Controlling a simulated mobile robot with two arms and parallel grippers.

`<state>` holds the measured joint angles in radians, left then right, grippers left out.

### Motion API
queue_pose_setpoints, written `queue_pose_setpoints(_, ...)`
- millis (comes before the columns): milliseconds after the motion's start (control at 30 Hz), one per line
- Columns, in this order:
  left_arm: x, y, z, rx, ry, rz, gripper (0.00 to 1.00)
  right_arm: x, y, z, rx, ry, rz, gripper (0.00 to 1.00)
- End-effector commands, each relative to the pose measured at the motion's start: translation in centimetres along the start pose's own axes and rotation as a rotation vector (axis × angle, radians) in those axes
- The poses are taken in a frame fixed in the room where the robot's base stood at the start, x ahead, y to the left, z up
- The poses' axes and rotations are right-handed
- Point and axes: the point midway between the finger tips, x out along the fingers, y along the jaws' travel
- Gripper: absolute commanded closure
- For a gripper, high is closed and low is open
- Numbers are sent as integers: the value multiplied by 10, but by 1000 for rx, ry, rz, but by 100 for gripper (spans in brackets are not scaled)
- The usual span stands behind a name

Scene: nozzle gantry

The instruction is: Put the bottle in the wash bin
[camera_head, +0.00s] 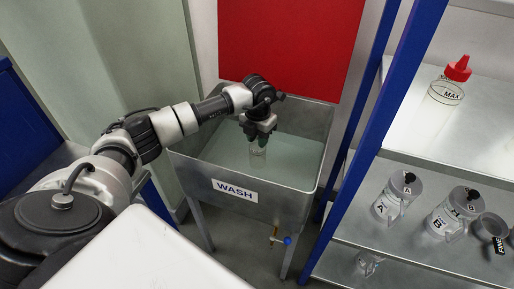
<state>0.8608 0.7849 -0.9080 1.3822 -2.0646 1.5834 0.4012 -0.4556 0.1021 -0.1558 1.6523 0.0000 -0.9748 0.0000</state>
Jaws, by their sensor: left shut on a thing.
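The wash bin (284,197) is a grey metal basin on legs, with a white label reading WASH on its front. My left gripper (258,143) hangs over the inside of the bin, pointing down. It is shut on a small clear bottle (258,152), held upright below the fingers. The bottle's upper part is hidden by the gripper. I cannot tell whether its base touches the pale surface inside the bin. My right gripper is not in view.
A shelf unit with blue posts (386,110) stands right of the bin. It holds a bottle with a red cap (458,69), jar A (398,196), jar B (452,214) and a container labelled FINE (490,228). A tap with a blue handle (287,241) sticks out below the bin.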

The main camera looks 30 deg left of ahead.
Motion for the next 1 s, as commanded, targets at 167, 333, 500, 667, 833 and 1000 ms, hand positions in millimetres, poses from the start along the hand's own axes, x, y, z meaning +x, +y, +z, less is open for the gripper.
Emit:
queue_pose_setpoints(167, 10, 4, 1, 0, 1, -1, 100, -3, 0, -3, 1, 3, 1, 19)
queue_pose_setpoints(333, 36, 4, 0, 0, 2, -2, 100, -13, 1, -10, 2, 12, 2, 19)
queue_pose_setpoints(500, 43, 4, 1, 0, -1, -1, 100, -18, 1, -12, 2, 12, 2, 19)
queue_pose_setpoints(667, 43, 4, 1, 1, -1, -1, 100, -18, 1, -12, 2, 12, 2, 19)
queue_pose_setpoints(833, 45, 4, 1, 0, -1, -1, 68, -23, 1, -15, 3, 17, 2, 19)
queue_pose_setpoints(1000, 45, 4, 1, 0, -1, -1, 44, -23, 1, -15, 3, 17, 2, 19)
